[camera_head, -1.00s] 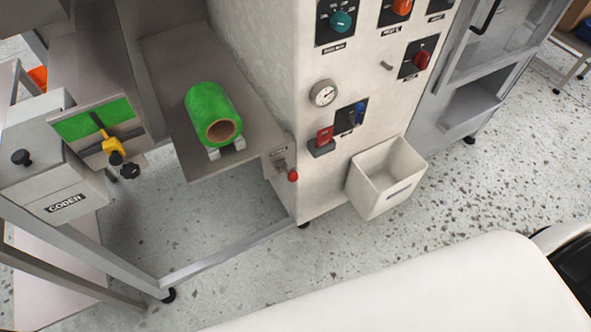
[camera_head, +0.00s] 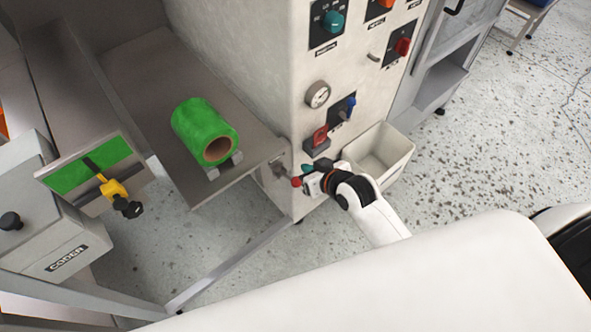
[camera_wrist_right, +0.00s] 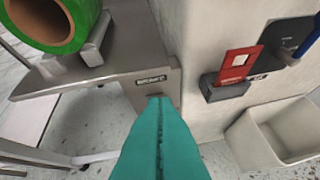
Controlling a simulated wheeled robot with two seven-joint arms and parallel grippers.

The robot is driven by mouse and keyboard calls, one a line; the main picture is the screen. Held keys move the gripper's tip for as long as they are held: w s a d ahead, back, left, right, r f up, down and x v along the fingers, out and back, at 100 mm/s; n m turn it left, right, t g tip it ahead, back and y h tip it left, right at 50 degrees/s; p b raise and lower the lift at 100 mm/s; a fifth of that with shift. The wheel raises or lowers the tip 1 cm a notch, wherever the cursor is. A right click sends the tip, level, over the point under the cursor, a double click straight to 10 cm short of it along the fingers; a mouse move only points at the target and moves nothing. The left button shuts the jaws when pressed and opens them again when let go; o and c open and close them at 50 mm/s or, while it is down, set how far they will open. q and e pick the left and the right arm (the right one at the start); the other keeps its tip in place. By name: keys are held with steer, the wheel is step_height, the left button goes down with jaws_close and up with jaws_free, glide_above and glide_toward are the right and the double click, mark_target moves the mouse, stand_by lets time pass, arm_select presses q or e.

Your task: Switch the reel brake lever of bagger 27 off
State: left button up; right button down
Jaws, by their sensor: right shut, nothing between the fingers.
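The reel brake lever shows in the head view as a red knob (camera_head: 296,182) low at the machine's front corner, beside a small metal bracket plate (camera_head: 278,167) at the end of the reel shelf. My right gripper (camera_head: 307,168), with teal fingers, is right next to the knob; I cannot tell whether they touch. In the wrist view the shut teal fingers (camera_wrist_right: 160,103) point at the labelled bracket plate (camera_wrist_right: 150,84) and hold nothing. The lever is hidden behind them there, so its setting is not clear. My left gripper is out of view.
A green film reel (camera_head: 204,131) lies on the grey shelf (camera_head: 140,72). Above my right gripper are a red switch block (camera_head: 318,139), a blue-handled switch (camera_head: 343,108) and a gauge (camera_head: 317,94). A white bin (camera_head: 385,150) is close on the right. The coder (camera_head: 62,215) stands left.

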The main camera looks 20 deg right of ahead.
mark_target(297, 178)
steer(key=w+f, duration=0.1)
steer(key=f, duration=0.1)
steer(key=w+a+f+p, duration=0.1)
steer(key=w+f, duration=0.1)
steer(key=f, duration=0.1)
steer(key=w+f, duration=0.1)
steer(key=f, duration=0.1)
steer(key=shift+w+a+f+p, duration=0.2)
steer(key=shift+a+f+p, duration=0.1)
steer(key=shift+f+p, duration=0.1)
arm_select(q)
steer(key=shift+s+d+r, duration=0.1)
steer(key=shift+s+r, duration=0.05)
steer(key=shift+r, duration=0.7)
arm_select(e)
steer(key=shift+f, duration=0.1)
